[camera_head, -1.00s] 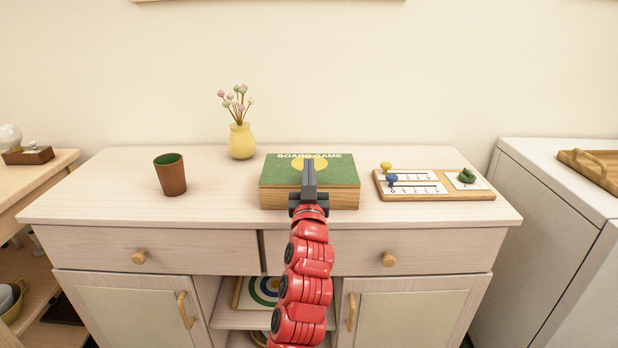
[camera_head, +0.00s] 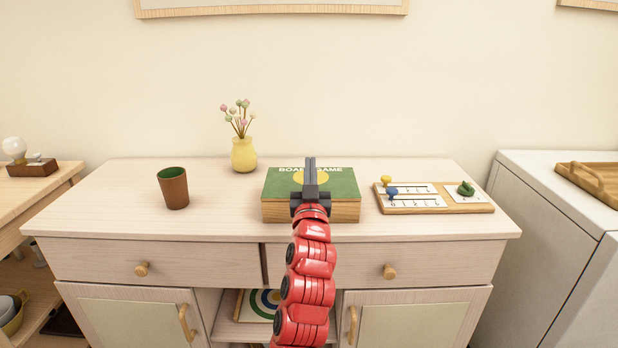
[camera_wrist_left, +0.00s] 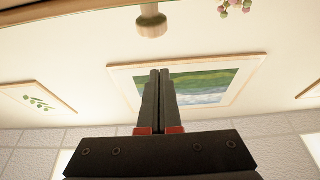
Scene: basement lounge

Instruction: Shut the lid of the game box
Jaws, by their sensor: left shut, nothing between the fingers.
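The game box (camera_head: 335,212) sits on the cabinet top, with wooden sides and a green lid (camera_head: 345,180) reading "BOARD GAME" with a yellow disc. The lid looks flat and level on the box, with no gap visible along the front. My left gripper (camera_head: 310,172) is in front of and over the box in the head view, its fingers shut and empty, covering part of the lid. Whether it touches the lid cannot be told. The left wrist view shows the shut fingers (camera_wrist_left: 160,85) against the wall, upside down, without the box. My right gripper is not in view.
A brown cup (camera_head: 173,190) and a yellow vase (camera_head: 243,155) with flowers stand left of the box. A wooden scoreboard (camera_head: 430,205) with pegs lies close on its right. The cabinet top (camera_head: 110,205) is clear at the left. A white appliance (camera_head: 540,190) stands right.

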